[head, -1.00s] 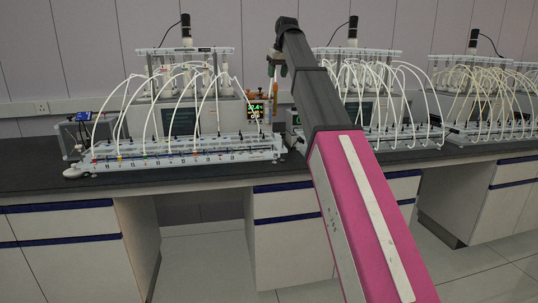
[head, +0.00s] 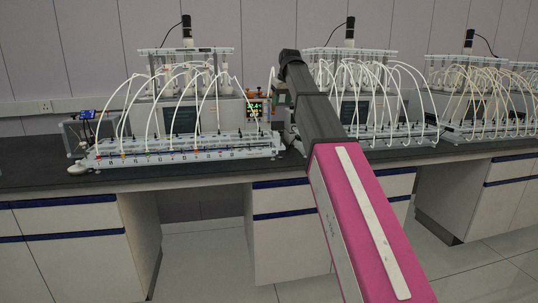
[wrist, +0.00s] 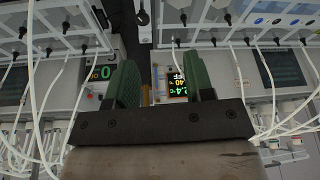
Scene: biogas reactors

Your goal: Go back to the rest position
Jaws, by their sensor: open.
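My gripper (wrist: 160,82) shows in the wrist view with its two green fingers apart and nothing between them. Behind the fingers is a small dark display (wrist: 178,84) with coloured digits. In the head view, my dark and pink arm reaches up and forward over the bench, right of the left reactor rig (head: 185,145). My gripper is mostly hidden there behind the arm's far end, near the lit display (head: 255,109).
A long dark benchtop (head: 45,178) carries several reactor rigs with arched white tubes, including a middle rig (head: 392,137) and a right rig (head: 490,128). Tubes hang close on both sides of my gripper in the wrist view. White cabinets (head: 290,240) stand below; open floor lies in front.

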